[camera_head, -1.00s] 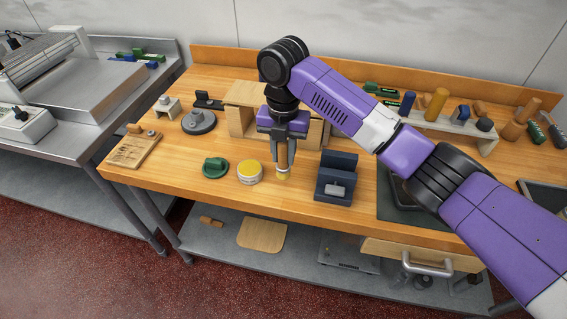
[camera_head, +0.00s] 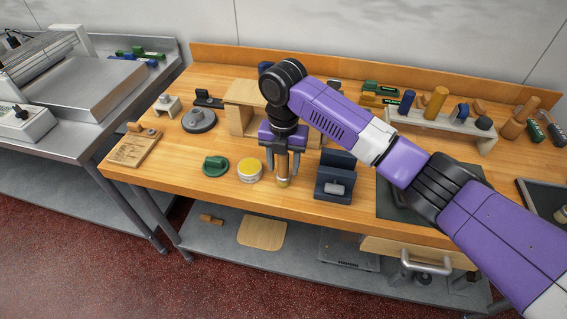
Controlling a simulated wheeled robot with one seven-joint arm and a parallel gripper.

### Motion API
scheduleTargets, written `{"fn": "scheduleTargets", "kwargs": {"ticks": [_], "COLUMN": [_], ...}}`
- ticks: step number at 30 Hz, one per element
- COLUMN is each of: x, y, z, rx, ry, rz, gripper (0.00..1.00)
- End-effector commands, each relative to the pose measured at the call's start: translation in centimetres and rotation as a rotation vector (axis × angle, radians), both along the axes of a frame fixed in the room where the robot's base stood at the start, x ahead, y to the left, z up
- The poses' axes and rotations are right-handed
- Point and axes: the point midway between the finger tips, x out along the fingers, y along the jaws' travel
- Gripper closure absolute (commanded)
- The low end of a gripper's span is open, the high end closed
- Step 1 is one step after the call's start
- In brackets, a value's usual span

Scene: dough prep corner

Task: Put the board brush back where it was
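The board brush appears to be the small upright tan and grey piece (camera_head: 283,180) standing on the wooden bench, between the yellow-topped tin and the dark blue stand. It is small in view and its upper part is partly hidden by my gripper. My gripper (camera_head: 282,166) points straight down over it. Its two fingers are spread, one on each side of the piece, with gaps visible between them and it.
The yellow-topped round tin (camera_head: 249,170) and a green knobbed disc (camera_head: 215,166) are close on the left. The dark blue stand (camera_head: 335,178) is close on the right. A wooden arch-like block (camera_head: 243,95) is behind. Bare bench top lies in front.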

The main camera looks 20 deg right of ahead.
Motion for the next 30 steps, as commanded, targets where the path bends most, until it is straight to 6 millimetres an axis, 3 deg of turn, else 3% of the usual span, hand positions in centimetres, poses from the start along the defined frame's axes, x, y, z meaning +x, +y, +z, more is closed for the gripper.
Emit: {"fn": "scheduleTargets", "kwargs": {"ticks": [8,24,30], "x": [0.1,0.1,0.1], "y": [0.0,-0.1,-0.1], "z": [0.9,10.8,12.2], "rx": [0.0,-0.002,-0.001], "ry": [-0.003,-0.003,-0.001], "rz": [0.0,0.001,0.0], "gripper": [0.53,0.53,0.53]}}
